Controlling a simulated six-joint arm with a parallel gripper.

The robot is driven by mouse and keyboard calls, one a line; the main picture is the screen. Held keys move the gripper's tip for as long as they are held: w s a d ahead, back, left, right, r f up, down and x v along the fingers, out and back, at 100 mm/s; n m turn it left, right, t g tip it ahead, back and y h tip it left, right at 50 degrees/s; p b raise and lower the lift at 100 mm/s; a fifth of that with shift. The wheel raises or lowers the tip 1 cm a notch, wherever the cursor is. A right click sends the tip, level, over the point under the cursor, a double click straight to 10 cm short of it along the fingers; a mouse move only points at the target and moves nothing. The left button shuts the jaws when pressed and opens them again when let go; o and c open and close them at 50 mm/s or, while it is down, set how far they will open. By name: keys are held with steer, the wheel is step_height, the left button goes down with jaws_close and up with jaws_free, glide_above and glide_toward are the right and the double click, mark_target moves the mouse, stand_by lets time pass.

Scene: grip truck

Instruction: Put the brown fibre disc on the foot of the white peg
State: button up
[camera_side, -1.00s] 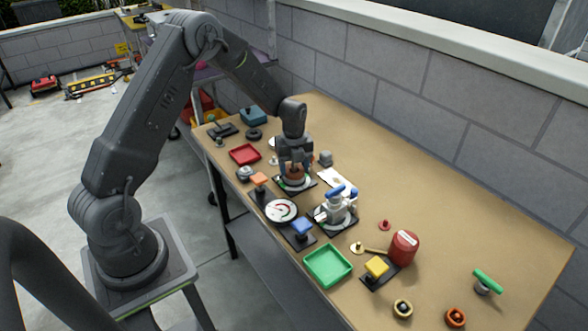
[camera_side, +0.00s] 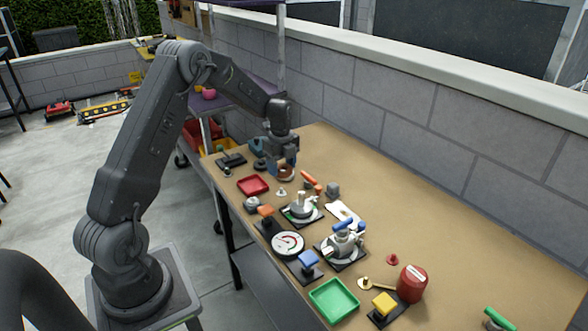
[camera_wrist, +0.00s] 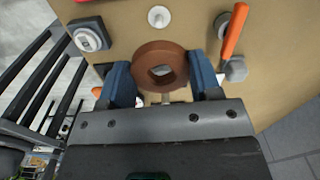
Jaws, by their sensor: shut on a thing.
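The brown fibre disc (camera_side: 286,173) is a thick ring. My gripper (camera_side: 284,165) is shut on it and holds it above the bench, over the back-left part. In the wrist view the disc (camera_wrist: 178,72) lies between the two blue-grey fingers (camera_wrist: 162,82), its hole open to view. A small white peg with a round foot (camera_side: 281,193) stands on the bench, just in front of the disc in the side view. In the wrist view the white peg (camera_wrist: 158,16) shows near the top edge, apart from the disc. Its foot looks bare.
An orange-handled tool (camera_side: 311,181) lies right of the disc. A red tray (camera_side: 252,186) and a grey round switch (camera_side: 253,204) are to the left. A fixture with a white and green ring (camera_side: 302,212) stands in front. A black ring (camera_side: 260,164) lies behind.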

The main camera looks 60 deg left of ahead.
steer(key=shift+s+a+f, duration=0.1)
steer(key=shift+a+f, duration=0.2)
steer(key=shift+a, duration=0.15)
steer(key=shift+a+f+n, duration=0.1)
steer(key=shift+f+n, duration=0.15)
steer(key=shift+n, duration=0.05)
steer(key=shift+f, duration=2.2)
steer(key=shift+f, duration=0.25)
steer(key=shift+f, duration=0.3)
steer(key=shift+f, duration=0.95)
stand_by(0.4)
steer(key=o, duration=1)
steer(key=shift+o, duration=0.4)
